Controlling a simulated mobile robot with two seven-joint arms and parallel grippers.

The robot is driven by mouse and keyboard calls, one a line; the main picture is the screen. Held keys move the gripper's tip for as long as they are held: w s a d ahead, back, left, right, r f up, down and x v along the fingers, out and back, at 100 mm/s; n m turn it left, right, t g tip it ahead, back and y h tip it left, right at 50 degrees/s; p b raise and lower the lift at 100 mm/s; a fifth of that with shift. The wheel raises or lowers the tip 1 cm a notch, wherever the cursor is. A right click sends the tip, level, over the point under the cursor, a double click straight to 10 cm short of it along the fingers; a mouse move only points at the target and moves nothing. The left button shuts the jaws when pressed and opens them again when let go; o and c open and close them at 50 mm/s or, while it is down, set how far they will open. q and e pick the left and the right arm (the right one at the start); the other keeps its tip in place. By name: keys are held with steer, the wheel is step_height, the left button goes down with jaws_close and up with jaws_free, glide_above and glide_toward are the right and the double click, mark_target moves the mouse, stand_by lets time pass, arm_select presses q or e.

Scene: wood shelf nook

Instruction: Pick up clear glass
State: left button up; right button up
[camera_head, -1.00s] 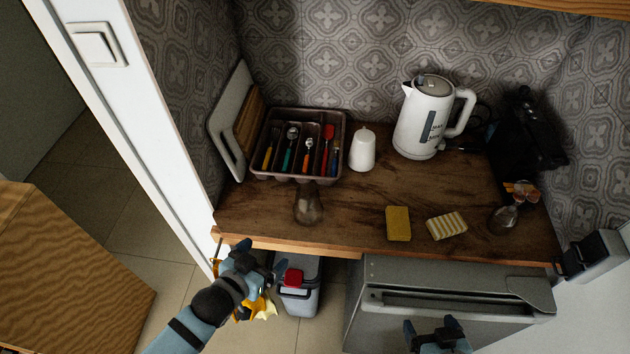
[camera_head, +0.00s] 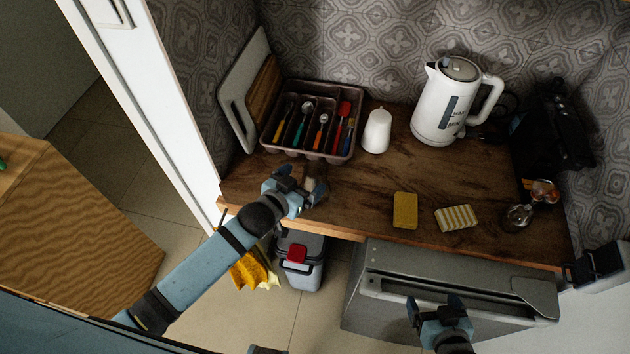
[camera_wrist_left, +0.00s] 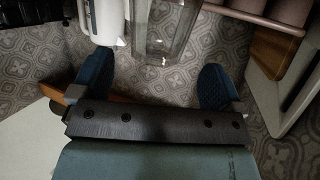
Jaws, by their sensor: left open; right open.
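The clear glass (camera_head: 314,172) stands on the wooden counter in front of the cutlery tray and is partly hidden by my left gripper. It also shows in the left wrist view (camera_wrist_left: 165,30), ahead of and between the two spread fingers. My left gripper (camera_head: 302,183) is open at the near side of the glass; I cannot tell whether it touches it. My right gripper (camera_head: 435,304) is open and empty in front of the grey appliance door, far from the glass.
The cutlery tray (camera_head: 268,146) is behind the glass, with a white canister (camera_head: 376,131) and kettle (camera_head: 436,105) to its right. A yellow sponge (camera_head: 404,211) and a striped one (camera_head: 456,218) lie right of the glass.

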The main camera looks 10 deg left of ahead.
arm_select(q)
steer(key=b+x, duration=0.3)
steer(key=x, duration=0.2)
steer(key=shift+d+f+b, duration=0.1)
steer(key=shift+d+b, duration=0.05)
steer(key=shift+b, duration=0.2)
steer(key=shift+w+d, duration=0.1)
steer(key=shift+c, duration=1)
steer(key=c, duration=0.9)
steer(key=shift+r, duration=0.2)
